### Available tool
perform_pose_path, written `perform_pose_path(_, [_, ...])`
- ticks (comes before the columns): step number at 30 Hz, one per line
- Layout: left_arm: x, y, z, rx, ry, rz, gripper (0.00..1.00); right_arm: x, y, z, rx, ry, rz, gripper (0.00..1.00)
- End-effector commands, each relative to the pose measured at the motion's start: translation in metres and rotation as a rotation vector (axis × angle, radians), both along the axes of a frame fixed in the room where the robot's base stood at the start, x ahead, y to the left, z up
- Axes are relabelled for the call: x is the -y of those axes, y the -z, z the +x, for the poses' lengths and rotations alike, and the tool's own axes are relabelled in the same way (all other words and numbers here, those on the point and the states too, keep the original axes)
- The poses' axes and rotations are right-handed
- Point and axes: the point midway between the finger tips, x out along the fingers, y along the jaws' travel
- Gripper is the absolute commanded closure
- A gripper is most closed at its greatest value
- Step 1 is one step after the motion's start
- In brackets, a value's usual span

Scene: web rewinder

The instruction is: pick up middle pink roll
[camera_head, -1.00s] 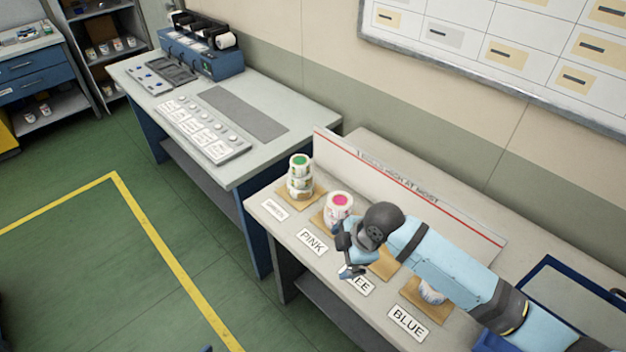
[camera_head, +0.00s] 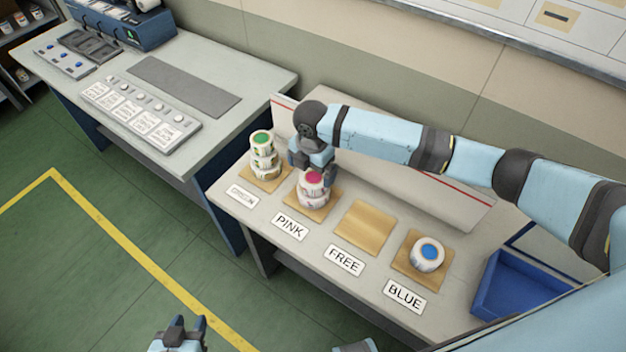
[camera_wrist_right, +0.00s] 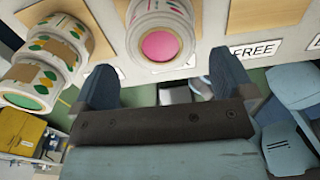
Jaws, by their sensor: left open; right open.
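The pink rolls (camera_head: 313,189) stand stacked on a wooden pad at the PINK label, partly hidden by my gripper; I cannot tell how many there are. The pink top face of the stack also shows in the right wrist view (camera_wrist_right: 160,45). My right gripper (camera_head: 314,164) is at the upper end of this stack, open. In the right wrist view its two fingers (camera_wrist_right: 165,80) are spread apart with the pink stack just past their tips, and nothing is held. My left gripper (camera_head: 180,335) is open and empty at the bottom edge, over the floor.
A green roll stack (camera_head: 263,155) stands close left of the pink one. An empty pad (camera_head: 366,226) lies at FREE, and a blue roll (camera_head: 428,254) stands at BLUE. A low upright board (camera_head: 440,190) runs behind them. A blue tray (camera_head: 520,287) is at the right.

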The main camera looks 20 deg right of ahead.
Motion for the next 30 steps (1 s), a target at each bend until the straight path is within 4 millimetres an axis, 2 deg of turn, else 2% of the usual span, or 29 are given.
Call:
perform_pose_path(5, [0.000,-0.004,0.003,0.006,0.000,0.000,0.57,0.000,0.012,-0.001,-0.001,0.000,-0.001,0.00])
perform_pose_path(15, [-0.001,-0.014,0.005,0.013,0.000,0.000,0.57,0.002,0.056,-0.002,0.001,0.000,-0.001,0.00])
perform_pose_path(23, [-0.001,-0.013,0.005,0.013,-0.002,0.000,0.57,0.002,0.059,-0.002,0.002,-0.001,0.000,0.00])
perform_pose_path(30, [-0.001,-0.011,0.004,0.009,-0.002,0.001,0.57,0.002,0.059,-0.002,0.001,-0.001,0.000,0.49])
